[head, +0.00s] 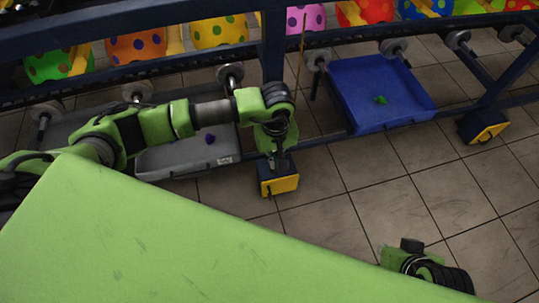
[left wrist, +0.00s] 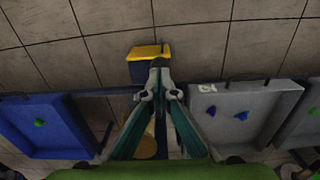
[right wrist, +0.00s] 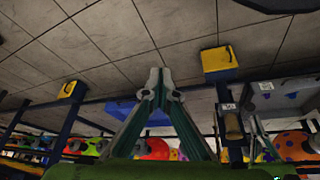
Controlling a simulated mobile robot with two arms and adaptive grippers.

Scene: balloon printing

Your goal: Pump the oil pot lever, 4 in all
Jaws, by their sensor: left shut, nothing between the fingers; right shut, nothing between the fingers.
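I cannot clearly pick out the oil pot lever in any view. A brass-coloured vessel (right wrist: 233,126) on a dark post in the right wrist view may be the oil pot. A tan rounded shape (left wrist: 148,146) lies partly behind my left gripper's fingers in the left wrist view. A thin brown rod (head: 302,42) stands by the frame post in the head view; I cannot tell what it belongs to. My left gripper (head: 279,160) points down by that post, shut and empty; its tips meet in the left wrist view (left wrist: 160,88). My right gripper (right wrist: 157,85) is shut and empty.
A blue tray (head: 349,108) and a grey tray (head: 160,172) flank the frame post. A yellow-and-dark foot block (head: 280,184) is just below my left gripper; another (head: 483,128) stands right. Spotted balloons line the rack behind. The tiled floor (head: 385,200) in front is clear.

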